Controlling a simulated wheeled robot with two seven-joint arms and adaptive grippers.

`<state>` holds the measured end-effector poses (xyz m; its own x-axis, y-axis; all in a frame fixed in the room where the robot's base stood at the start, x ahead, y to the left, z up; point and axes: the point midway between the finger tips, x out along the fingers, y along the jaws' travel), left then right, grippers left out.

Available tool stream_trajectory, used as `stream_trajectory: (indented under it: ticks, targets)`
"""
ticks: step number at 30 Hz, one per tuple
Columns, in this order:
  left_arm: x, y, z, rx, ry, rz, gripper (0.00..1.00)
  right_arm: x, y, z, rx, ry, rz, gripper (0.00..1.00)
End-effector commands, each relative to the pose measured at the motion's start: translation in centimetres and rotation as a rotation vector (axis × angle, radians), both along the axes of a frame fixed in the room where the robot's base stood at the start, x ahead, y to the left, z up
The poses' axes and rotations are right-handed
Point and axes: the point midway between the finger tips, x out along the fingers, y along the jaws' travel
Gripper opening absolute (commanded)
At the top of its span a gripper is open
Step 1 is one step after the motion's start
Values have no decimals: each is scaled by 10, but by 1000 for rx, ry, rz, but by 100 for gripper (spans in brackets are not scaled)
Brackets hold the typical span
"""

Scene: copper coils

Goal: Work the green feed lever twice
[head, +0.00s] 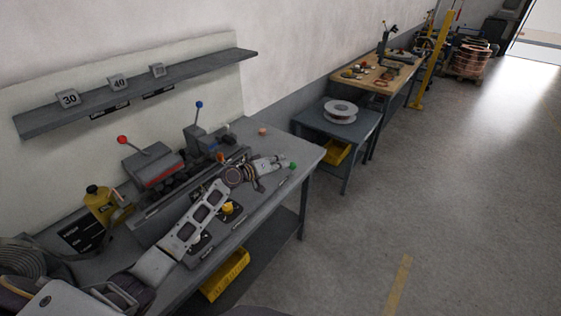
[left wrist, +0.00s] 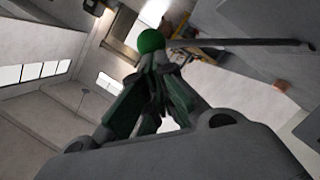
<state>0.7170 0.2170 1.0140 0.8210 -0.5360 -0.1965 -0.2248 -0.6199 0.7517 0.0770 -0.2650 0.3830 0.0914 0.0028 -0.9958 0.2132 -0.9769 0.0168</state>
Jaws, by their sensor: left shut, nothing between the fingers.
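The green feed lever's round knob (head: 293,165) is at the front right part of the grey workbench. In the left wrist view the green knob (left wrist: 151,40) sits just beyond the fingertips, and its grey rod (left wrist: 235,42) runs off to the right. My left gripper (head: 282,162) is shut and empty, its tips close beside the knob. In the left wrist view the shut fingers (left wrist: 155,65) overlap the knob's lower edge; I cannot tell whether they touch it. My right gripper is not in view.
The bench (head: 315,152) also carries a red-knobbed lever (head: 122,140), a blue-knobbed lever (head: 199,105) and a yellow can (head: 98,201). A shelf (head: 200,75) with numbered blocks hangs above. A side table (head: 313,122) holds a spool (head: 340,108). The floor at right is clear.

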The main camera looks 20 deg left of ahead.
Motion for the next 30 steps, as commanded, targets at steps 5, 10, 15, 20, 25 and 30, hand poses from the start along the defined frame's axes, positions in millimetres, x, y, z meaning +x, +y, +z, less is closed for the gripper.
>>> stream_trajectory:
  ticks: [5, 10, 15, 20, 25, 30]
  targets:
    - [-1, -3, -2, 17, -6, -1, 0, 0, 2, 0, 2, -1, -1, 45]
    - [-2, -6, -6, 47, -17, -1, 0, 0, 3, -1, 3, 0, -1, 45]
    - [-5, -14, -14, 107, -38, -2, 0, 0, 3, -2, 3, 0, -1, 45]
    - [-8, -23, -27, 197, -71, -2, 0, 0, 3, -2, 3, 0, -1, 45]
    - [-11, -30, -42, 302, -108, -2, 0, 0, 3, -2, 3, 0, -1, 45]
    - [-12, -34, -58, 401, -145, -2, 0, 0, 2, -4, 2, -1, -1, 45]
